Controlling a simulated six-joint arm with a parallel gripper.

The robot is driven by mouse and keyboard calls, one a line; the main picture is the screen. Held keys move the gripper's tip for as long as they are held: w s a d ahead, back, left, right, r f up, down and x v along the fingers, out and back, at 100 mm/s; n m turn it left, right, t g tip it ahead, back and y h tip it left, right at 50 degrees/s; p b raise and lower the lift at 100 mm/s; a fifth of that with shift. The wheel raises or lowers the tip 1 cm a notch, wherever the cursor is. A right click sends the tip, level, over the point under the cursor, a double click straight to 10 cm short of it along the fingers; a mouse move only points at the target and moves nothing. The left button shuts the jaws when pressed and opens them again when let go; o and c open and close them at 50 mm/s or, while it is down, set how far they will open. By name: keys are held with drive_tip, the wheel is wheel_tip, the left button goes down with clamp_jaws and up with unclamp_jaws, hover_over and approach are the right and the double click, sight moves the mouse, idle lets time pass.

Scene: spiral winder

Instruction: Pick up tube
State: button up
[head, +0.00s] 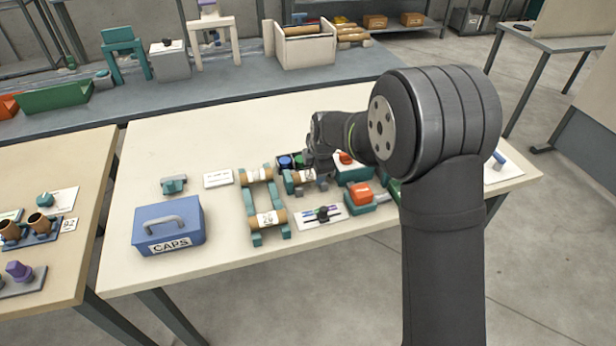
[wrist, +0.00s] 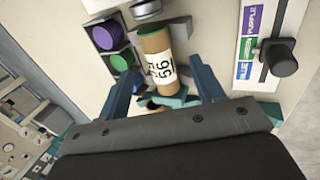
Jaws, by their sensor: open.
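The same tube (head: 297,177) appears partly hidden by my gripper in the head view. My gripper (wrist: 164,76) is open, with a finger on each side of the tube and gaps visible between. In the head view my gripper (head: 318,166) is low over the table. Two more tubes, an upper one (head: 257,175) and a lower one (head: 267,219), rest on a teal rack.
A dark caddy (wrist: 112,49) with purple and green round pieces stands left of the tube. A colour-labelled card with a black knob (head: 322,213) lies in front. A blue CAPS box (head: 168,229) stands at left. A red-topped teal device (head: 360,195) is at right.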

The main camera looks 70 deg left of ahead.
sight(310, 174)
drive_tip(key=f, duration=0.1)
drive_tip(key=a+f, duration=0.1)
drive_tip(key=s+f, duration=0.1)
drive_tip(key=shift+s+a+f, duration=0.1)
drive_tip(key=shift+a+f, duration=0.05)
drive_tip(key=shift+a, duration=0.15)
drive_tip(key=shift+a+f, duration=0.25)
drive_tip(key=shift+f, duration=0.35)
drive_tip(key=shift+c, duration=0.2)
drive_tip(key=c, duration=1)
